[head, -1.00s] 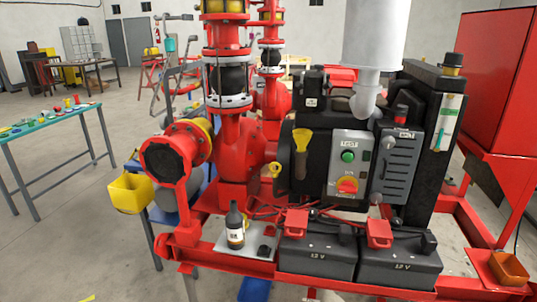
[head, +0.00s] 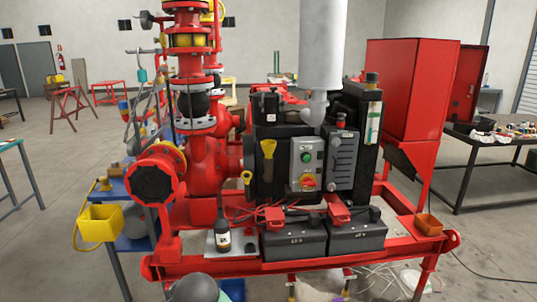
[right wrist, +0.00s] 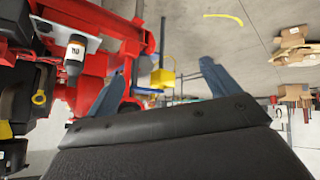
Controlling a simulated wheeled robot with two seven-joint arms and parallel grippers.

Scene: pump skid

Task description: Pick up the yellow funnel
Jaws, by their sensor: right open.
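The yellow funnel (head: 268,149) shows in the head view against the dark front of the engine, left of the grey control box. Its wide end is up and a narrow, darker part hangs below. My right gripper (right wrist: 160,88) shows in the right wrist view with its two blue fingers wide apart and nothing held between them. A yellow patch at the left edge of that view is too cut off to name.
Left of the funnel stand a yellow ring handle (head: 247,178) and red pump pipework (head: 202,165). Below are a dark bottle (head: 223,232) and black batteries (head: 295,240). A control box (head: 306,163) is to the right. A yellow bin (head: 100,223) hangs at left.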

